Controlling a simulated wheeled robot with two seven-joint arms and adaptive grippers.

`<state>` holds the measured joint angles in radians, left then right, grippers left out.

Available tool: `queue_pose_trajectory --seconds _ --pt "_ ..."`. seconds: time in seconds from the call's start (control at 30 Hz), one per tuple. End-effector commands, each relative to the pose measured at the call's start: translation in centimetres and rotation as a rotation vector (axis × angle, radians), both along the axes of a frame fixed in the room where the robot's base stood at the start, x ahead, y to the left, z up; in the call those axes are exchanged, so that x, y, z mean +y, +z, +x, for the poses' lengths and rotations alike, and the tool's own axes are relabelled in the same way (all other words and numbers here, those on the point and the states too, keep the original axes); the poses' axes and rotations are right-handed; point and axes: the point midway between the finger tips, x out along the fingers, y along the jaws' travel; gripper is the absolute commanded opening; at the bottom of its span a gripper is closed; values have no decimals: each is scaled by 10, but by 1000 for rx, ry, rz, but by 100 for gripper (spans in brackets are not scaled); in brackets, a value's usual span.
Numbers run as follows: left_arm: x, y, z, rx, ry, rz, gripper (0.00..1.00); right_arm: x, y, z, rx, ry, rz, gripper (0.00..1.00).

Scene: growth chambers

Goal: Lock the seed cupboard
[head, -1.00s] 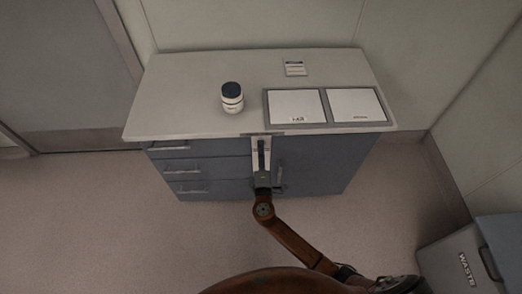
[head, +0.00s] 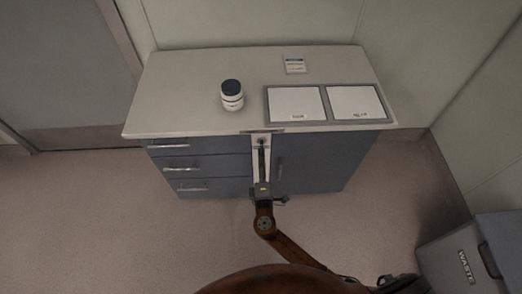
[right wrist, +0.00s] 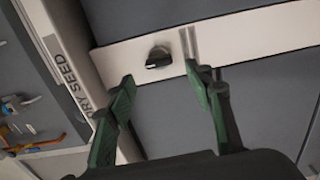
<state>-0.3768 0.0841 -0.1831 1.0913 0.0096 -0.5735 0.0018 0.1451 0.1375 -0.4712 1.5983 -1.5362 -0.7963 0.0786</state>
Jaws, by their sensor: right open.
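The seed cupboard (head: 318,160) is a blue-grey unit with a pale top, drawers on the left and a door on the right. A white upright strip (head: 262,148) runs between drawers and door; it also shows in the right wrist view (right wrist: 115,55). In the head view the right gripper (head: 262,172) is in front of the strip. My left gripper is out of view.
A dark-lidded white jar (head: 232,95), two framed white panels (head: 296,104) and a small card (head: 294,63) are on the top. The floor left of the cupboard is clear.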

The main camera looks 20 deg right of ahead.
Motion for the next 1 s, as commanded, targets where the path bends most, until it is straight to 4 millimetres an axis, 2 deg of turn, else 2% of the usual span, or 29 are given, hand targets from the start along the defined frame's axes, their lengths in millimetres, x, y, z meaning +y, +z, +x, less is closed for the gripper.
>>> queue_pose_trajectory --seconds 0.03,0.2,0.4,1.0 --pt "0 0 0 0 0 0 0 2 -1 -11 2 -1 2 48" --pt "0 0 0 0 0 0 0 11 0 -41 1 -1 0 48" --pt "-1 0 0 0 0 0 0 16 0 -60 0 -1 -1 48" --pt "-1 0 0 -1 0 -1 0 17 0 -62 0 0 0 48"
